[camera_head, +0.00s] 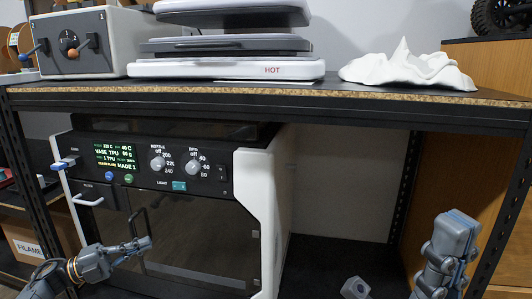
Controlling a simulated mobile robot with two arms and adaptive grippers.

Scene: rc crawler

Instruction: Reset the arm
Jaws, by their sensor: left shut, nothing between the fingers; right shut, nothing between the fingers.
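My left gripper (143,243) is at the lower left, in front of the dark door of a printer-like machine (205,235). Its fingers are shut and empty, pointing right; I cannot tell whether they touch the door. My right gripper (458,225) is at the lower right, in front of the shelf's right post. It points up, shut and empty. Most of both arms is outside the view.
The machine has a lit panel, knobs and door handles. A shelf board (300,96) above carries a grey control box (82,42), a press marked HOT (225,69) and a white crumpled form (408,68). A small grey piece (355,288) shows at the bottom.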

